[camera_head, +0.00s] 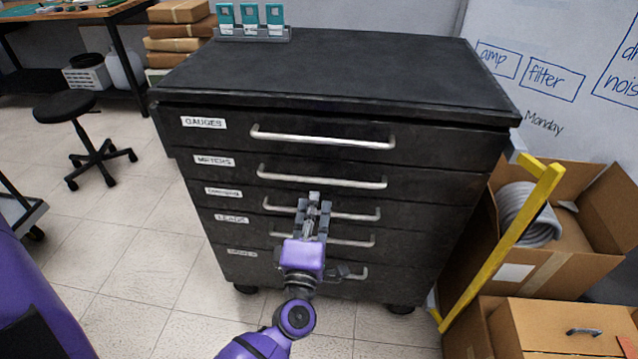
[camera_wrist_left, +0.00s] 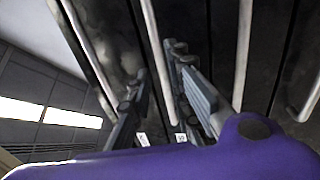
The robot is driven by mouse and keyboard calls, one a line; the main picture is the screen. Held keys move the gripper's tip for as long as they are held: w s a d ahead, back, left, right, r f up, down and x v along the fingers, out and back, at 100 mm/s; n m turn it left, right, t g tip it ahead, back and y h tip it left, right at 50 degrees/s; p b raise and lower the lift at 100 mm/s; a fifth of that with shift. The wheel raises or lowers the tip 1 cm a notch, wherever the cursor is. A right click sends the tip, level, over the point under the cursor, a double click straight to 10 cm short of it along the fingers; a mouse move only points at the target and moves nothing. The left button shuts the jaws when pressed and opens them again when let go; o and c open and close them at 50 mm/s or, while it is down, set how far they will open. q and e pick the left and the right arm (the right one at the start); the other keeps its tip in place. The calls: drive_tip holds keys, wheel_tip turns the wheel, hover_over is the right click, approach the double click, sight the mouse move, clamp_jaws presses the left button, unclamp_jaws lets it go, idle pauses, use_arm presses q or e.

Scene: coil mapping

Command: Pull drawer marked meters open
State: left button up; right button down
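The drawer marked METERS (camera_head: 213,160) is the second from the top in the black cabinet. It looks shut, and its long silver bar handle (camera_head: 322,179) is in plain view. My left gripper (camera_head: 313,200) is in front of the cabinet, its tips just below that handle in the head view and overlapping the third drawer's handle. In the left wrist view the two fingers (camera_wrist_left: 157,65) are apart, with a silver bar (camera_wrist_left: 150,30) showing between them. I cannot tell how far the bar is from the fingertips. My right gripper is not in view.
The GAUGES drawer (camera_head: 203,122) is above and the LEADS drawer (camera_head: 232,217) is below. A yellow frame (camera_head: 500,245) and open cardboard boxes (camera_head: 570,235) stand close to the cabinet's right. A black stool (camera_head: 64,106) stands at the left.

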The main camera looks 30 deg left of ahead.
sight(318, 180)
use_arm(q)
drive_tip(key=x, duration=0.7)
drive_tip(key=shift+w+a+p, duration=0.1)
drive_tip(key=shift+w+p, duration=0.2)
clamp_jaws()
